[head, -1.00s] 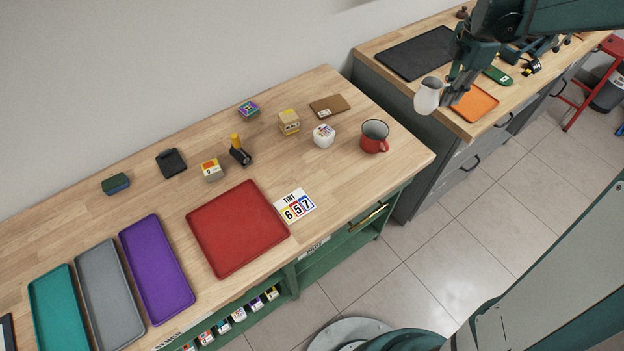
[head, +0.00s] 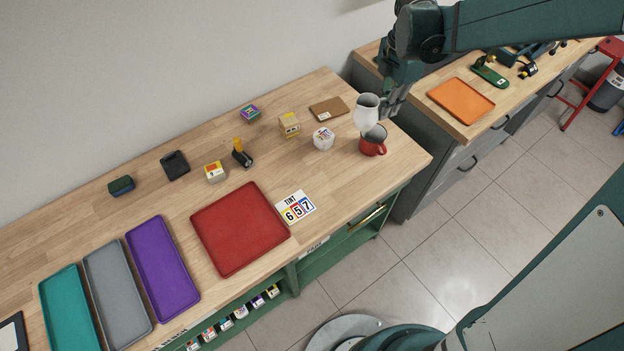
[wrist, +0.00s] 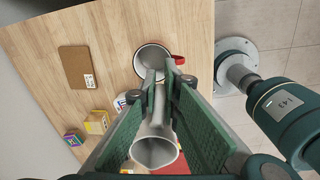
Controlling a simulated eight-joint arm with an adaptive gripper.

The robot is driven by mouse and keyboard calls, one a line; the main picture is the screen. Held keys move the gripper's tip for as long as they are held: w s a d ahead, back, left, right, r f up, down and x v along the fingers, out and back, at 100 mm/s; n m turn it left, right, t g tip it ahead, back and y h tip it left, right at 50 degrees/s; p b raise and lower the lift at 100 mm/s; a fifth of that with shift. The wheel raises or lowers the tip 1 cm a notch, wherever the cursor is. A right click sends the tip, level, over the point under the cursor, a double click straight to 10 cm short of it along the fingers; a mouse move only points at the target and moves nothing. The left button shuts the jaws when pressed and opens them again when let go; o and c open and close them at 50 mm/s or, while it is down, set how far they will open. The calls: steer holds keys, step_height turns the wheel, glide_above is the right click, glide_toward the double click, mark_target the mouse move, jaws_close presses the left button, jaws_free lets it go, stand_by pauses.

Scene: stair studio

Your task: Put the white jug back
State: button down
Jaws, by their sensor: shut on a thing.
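The white jug (head: 366,113) is held by my gripper (head: 386,104) above the right end of the wooden bench, in the head view. In that view it overlaps the back of the red mug (head: 372,143). In the wrist view the jug (wrist: 155,150) sits between my gripper's fingers (wrist: 160,90), with its open mouth facing the camera. My gripper is shut on it. The red mug's pale rim and red handle show beyond the fingers in the wrist view (wrist: 178,60). I cannot tell the exact height of the jug over the bench.
A white round pot (head: 323,139), a yellow block (head: 289,124) and a brown board (head: 328,109) stand left of the mug. A red tray (head: 240,228) lies further left. An orange tray (head: 461,100) lies on the grey side counter, past a gap.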

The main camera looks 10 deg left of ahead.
steer(key=s+a+n+p, duration=0.3)
steer(key=s+a, duration=0.9)
steer(key=a, duration=0.3)
steer(key=shift+w+d+f, duration=0.15)
steer(key=shift+w+f, duration=0.05)
steer(key=shift+f, duration=1.05)
steer(key=shift+w+d+f, duration=0.1)
steer(key=shift+w+f, duration=0.1)
steer(key=shift+f, duration=1)
steer(key=shift+f, duration=0.15)
steer(key=shift+f, duration=2.75)
steer(key=shift+f, duration=0.1)
steer(key=shift+f+b, duration=0.4)
steer(key=shift+f, duration=1.6)
steer(key=shift+f, duration=0.15)
